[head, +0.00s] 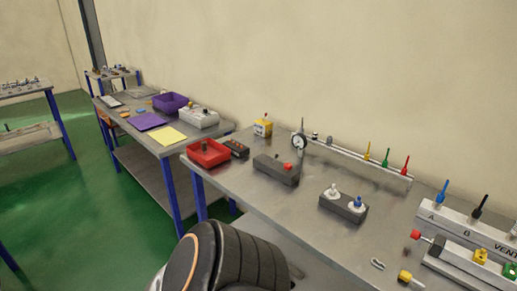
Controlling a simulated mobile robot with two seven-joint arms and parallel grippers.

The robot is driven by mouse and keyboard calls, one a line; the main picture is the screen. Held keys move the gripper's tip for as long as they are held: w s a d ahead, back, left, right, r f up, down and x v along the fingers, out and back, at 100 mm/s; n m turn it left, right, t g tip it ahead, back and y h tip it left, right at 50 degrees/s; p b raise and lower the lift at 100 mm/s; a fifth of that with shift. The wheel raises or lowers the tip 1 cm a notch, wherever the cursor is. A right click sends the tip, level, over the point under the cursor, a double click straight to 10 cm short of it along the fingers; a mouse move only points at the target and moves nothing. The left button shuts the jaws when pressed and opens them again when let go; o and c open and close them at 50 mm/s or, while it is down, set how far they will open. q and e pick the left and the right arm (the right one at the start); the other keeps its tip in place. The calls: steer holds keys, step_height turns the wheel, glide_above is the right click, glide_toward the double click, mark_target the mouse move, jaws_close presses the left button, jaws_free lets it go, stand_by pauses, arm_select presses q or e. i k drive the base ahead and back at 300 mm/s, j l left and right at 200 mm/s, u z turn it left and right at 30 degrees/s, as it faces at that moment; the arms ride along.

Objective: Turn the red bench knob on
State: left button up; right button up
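A dark grey box (276,169) sits on the near bench, with a small red knob (288,167) on its top right. Another red knob (416,234) sticks out at the left end of the grey block at the right front. I cannot tell from the picture which one is the bench knob, or how either is turned. A black and grey arm part of mine rises at the bottom centre, in front of the bench edge. Neither gripper shows.
A red tray (208,153) is at the left end. Bare bench top (290,205) lies between the boxes.

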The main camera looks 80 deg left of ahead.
mark_target(288, 166)
steer(key=u, duration=2.45)
steer(key=i+l, duration=0.4)
steer(key=l, duration=0.25)
steer(key=j+u, duration=0.05)
